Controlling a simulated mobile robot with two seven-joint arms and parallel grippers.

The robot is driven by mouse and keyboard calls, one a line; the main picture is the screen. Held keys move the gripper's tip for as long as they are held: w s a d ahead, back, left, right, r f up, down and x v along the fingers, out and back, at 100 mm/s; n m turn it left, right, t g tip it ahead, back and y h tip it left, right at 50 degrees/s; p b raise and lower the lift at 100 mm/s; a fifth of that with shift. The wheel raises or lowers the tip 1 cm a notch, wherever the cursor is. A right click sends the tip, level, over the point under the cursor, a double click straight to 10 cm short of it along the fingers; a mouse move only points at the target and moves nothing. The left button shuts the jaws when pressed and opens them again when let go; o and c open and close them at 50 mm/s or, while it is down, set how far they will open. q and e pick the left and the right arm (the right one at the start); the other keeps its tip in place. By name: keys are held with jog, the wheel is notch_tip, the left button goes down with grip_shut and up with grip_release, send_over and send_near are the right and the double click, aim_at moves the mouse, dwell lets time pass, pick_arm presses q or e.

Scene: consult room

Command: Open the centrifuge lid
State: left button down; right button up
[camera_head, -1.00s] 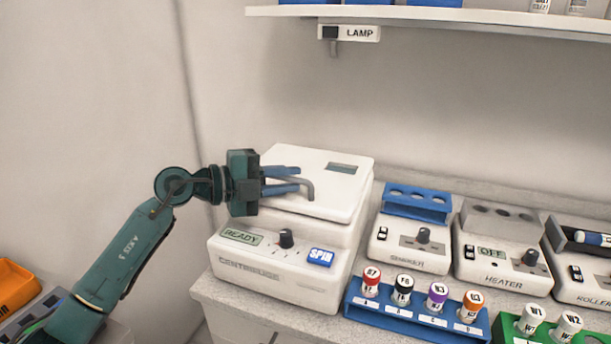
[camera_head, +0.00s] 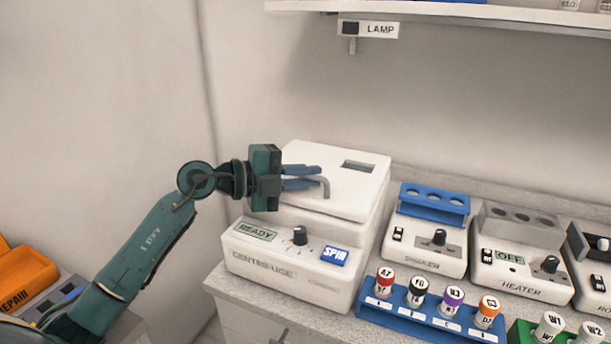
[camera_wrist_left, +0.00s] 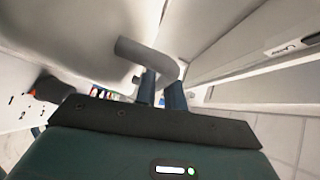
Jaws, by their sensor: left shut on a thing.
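The white centrifuge (camera_head: 290,268) stands on the counter, with a READY display, a dark knob and a blue SPIN button on its front. Its lid (camera_head: 355,190) looks down on the body. A grey bent handle (camera_head: 326,186) sits on the lid. My left gripper (camera_head: 318,180) is at the lid from the left, its blue fingers shut on the handle. In the left wrist view the handle (camera_wrist_left: 148,54) curves between the fingertips (camera_wrist_left: 162,88). My right gripper is in neither view.
Right of the centrifuge stand a shaker (camera_head: 424,255) and a heater (camera_head: 518,275). A blue rack (camera_head: 425,325) of capped tubes stands in front of them. A shelf (camera_head: 450,12) and a LAMP switch (camera_head: 368,29) are on the wall above. An orange bin (camera_head: 25,275) is at lower left.

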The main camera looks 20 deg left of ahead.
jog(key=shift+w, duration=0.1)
